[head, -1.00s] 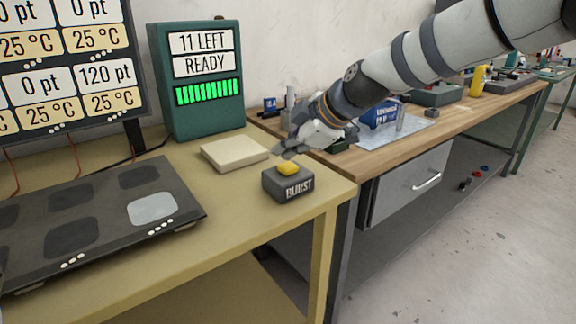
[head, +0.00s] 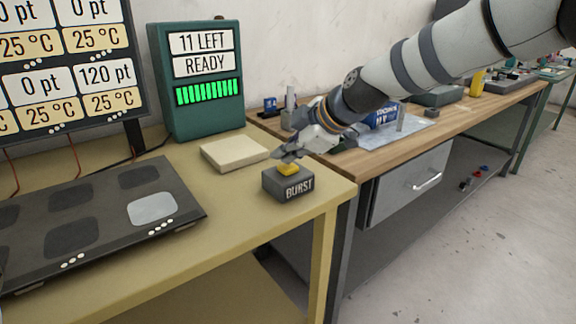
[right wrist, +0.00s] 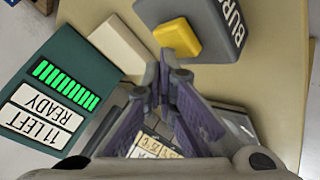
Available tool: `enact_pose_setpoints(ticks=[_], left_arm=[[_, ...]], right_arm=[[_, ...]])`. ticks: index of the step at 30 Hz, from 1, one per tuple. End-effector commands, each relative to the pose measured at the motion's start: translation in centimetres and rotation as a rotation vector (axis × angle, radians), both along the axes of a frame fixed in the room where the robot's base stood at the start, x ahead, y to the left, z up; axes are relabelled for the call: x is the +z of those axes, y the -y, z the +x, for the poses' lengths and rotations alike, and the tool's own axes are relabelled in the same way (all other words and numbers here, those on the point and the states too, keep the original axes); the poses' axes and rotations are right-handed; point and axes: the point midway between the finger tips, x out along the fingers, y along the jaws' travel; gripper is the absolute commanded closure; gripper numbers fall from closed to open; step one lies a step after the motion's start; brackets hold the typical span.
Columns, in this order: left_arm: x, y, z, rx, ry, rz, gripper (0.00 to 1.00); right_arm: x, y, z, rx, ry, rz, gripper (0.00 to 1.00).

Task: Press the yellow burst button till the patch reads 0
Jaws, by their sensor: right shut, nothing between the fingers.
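The yellow button (head: 288,169) sits on top of a dark grey box (head: 289,186) marked BURST, near the right edge of the tan table. My right gripper (head: 284,155) is shut and empty, with its fingertips just above and behind the button; I cannot tell whether they touch it. In the right wrist view the shut fingers (right wrist: 163,78) lie close to the yellow button (right wrist: 178,40). One light grey patch (head: 152,209) shows on the dark plate (head: 100,240). The lower right cell of the board (head: 95,78) reads 120 pt, 25 °C. My left gripper is out of view.
A green box (head: 195,115) reads 11 LEFT, READY, with a green bar display. A cream block (head: 234,153) lies between it and the button box. A wooden workbench (head: 385,150) with a drawer and several items adjoins on the right.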

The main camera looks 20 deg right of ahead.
Motion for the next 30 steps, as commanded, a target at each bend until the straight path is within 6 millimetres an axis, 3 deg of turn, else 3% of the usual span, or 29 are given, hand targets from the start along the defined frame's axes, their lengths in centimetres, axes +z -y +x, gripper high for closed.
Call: enact_pose_setpoints(ticks=[30], left_arm=[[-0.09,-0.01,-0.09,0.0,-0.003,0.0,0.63]], right_arm=[[-0.94,0.01,-0.01,0.0,-0.001,-0.001,1.0]])
